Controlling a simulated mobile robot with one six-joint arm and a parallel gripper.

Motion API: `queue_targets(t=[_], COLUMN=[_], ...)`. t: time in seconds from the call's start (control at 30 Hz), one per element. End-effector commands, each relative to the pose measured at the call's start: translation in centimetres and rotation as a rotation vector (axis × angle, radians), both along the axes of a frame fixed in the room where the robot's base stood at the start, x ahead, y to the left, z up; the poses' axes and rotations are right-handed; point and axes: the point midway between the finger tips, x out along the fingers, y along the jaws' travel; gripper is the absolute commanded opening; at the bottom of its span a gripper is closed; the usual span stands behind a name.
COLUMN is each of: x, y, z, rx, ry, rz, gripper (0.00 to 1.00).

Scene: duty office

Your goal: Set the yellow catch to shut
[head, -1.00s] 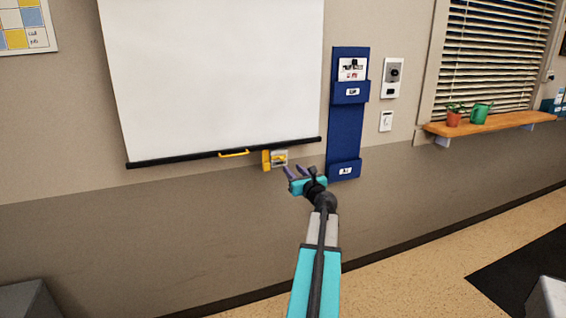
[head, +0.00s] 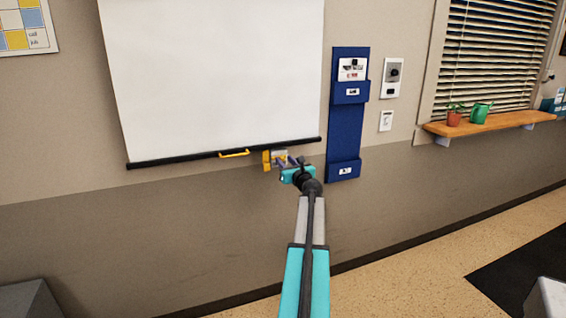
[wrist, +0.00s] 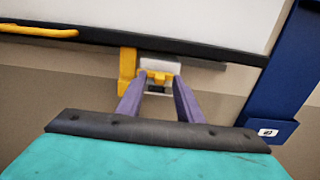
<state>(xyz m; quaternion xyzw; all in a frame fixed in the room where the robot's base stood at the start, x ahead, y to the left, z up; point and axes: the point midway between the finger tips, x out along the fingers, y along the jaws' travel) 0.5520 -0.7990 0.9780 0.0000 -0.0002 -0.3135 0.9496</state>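The yellow catch (wrist: 127,70) is on the wall just below the black bottom bar of the white screen; it also shows in the head view (head: 267,160). A pale block with a small yellow piece (wrist: 160,77) sits at its right side. My gripper (wrist: 159,82) points at this block, with its two purple fingers apart, one toward each side of the small yellow piece. I cannot tell whether the fingers touch it. In the head view my gripper (head: 285,163) partly covers the block.
The white screen (head: 215,75) hangs above, with a yellow pull handle (head: 234,154) on its bottom bar. A blue wall holder (head: 345,125) is close on the right of my gripper. A wooden shelf (head: 495,124) with a plant and watering can is further right. The wall below is bare.

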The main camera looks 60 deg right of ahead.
Motion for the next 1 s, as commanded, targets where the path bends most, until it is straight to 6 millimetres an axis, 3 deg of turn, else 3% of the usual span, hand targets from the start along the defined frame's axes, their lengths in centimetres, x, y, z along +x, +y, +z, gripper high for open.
queue_targets(t=[0.53, 0.73, 1.0], x=[0.94, 0.93, 0.9], y=[-0.61, -0.6, -0.59], z=[-0.02, -0.02, -0.02], rx=[0.0, 0.0, 0.0], ry=[0.0, 0.0, 0.0], rz=[0.001, 0.001, 0.0], gripper=[0.33, 0.01, 0.0])
